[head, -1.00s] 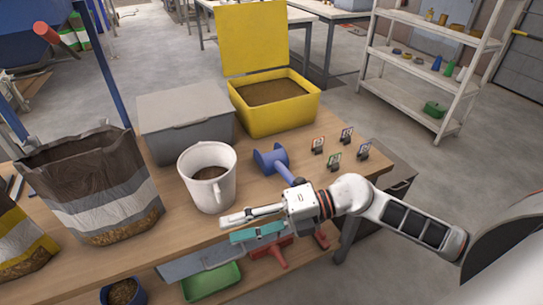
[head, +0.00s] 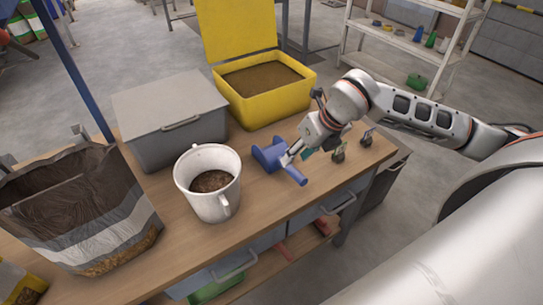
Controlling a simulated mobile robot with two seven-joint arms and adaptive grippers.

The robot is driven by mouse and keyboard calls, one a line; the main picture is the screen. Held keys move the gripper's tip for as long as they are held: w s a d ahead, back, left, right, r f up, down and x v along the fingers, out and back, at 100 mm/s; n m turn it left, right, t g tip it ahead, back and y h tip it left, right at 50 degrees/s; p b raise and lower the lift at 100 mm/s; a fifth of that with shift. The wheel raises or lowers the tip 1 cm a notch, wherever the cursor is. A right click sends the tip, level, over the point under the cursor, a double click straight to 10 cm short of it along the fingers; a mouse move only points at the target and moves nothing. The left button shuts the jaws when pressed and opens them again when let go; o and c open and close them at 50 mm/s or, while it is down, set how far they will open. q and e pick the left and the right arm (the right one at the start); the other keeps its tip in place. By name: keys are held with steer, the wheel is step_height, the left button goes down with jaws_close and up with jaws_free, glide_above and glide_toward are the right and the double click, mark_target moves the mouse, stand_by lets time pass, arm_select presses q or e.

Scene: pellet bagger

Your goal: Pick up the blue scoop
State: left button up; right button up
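The blue scoop (head: 268,155) lies on the wooden bench, right of the white jug (head: 208,196). Its handle points toward the bench's front edge and ends at lower right. My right gripper (head: 296,157) is low over the handle, with one finger close beside or against it. A teal finger part shows apart from the pale finger, so the gripper looks open. Whether the fingers touch the handle I cannot tell. My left gripper is not in view.
A grey lidded box (head: 168,112) and an open yellow bin (head: 265,95) of brown pellets stand behind. A bag (head: 80,215) stands at left. Small tag holders (head: 338,153) stand close right of my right gripper. Bare bench lies in front of the scoop.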

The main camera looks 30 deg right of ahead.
mark_target(292, 167)
steer(key=x, duration=0.4)
steer(key=s+x, duration=0.1)
steer(key=x, duration=0.1)
steer(key=shift+w+f, duration=0.1)
steer(key=shift+f, duration=0.35)
steer(key=shift+r, duration=0.1)
jaws_close()
